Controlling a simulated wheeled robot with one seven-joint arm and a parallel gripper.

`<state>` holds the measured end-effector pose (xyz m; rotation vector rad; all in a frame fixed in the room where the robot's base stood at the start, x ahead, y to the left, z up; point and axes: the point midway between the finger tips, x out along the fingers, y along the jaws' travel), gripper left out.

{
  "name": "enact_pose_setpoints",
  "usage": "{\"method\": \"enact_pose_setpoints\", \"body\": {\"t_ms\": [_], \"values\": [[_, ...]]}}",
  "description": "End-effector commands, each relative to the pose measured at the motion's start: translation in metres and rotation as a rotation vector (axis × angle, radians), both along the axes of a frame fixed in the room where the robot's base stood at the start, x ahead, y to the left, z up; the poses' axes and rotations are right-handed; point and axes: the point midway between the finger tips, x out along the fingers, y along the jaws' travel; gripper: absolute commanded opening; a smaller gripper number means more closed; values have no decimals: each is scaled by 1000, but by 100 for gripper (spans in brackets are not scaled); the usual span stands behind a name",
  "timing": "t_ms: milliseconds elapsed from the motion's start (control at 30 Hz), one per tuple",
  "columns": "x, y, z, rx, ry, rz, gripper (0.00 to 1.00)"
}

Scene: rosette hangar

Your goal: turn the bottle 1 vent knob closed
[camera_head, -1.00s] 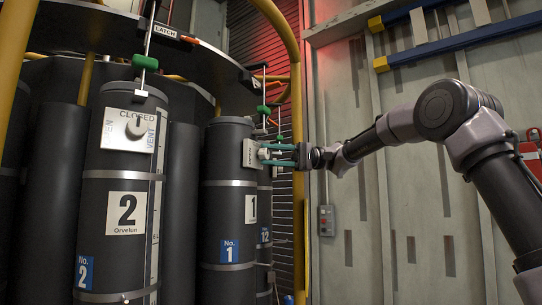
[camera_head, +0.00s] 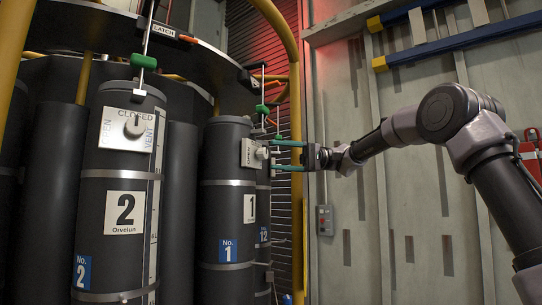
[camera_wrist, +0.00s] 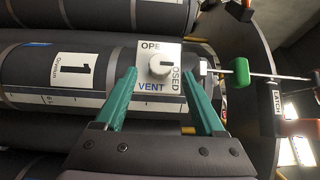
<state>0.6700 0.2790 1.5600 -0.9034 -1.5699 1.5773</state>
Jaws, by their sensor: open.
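Bottle 1 (camera_head: 228,200) is a dark upright cylinder with a white "1" label; it lies across the wrist view (camera_wrist: 95,75). Its pale round vent knob (camera_head: 262,153) sits on a white plate (camera_head: 248,152) near the bottle's top. In the wrist view the knob (camera_wrist: 160,66) shows between my fingertips in the picture, with OPEN lettering above, CLOSED at right and VENT below. A dark mark shows at the knob's upper side; its exact setting is hard to tell. My gripper (camera_head: 277,156) is open, its teal fingers level with the knob, just to its right and apart from it.
Bottle 2 (camera_head: 120,240) stands left with a similar knob plate. A yellow post (camera_head: 298,210) rises close behind my gripper. A green handle (camera_head: 263,109) on a rod and the dark rim above bottle 1 are near. Open space lies right, before the grey wall (camera_head: 360,240).

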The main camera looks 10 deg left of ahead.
Motion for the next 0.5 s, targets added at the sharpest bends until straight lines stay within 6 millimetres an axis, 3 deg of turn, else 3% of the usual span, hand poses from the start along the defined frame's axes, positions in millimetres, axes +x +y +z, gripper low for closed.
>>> {"method": "enact_pose_setpoints", "body": {"t_ms": [200, 500], "values": [[24, -40, -1, 1, 1, -3, 72], [37, -65, -1, 0, -1, 0, 72]]}}
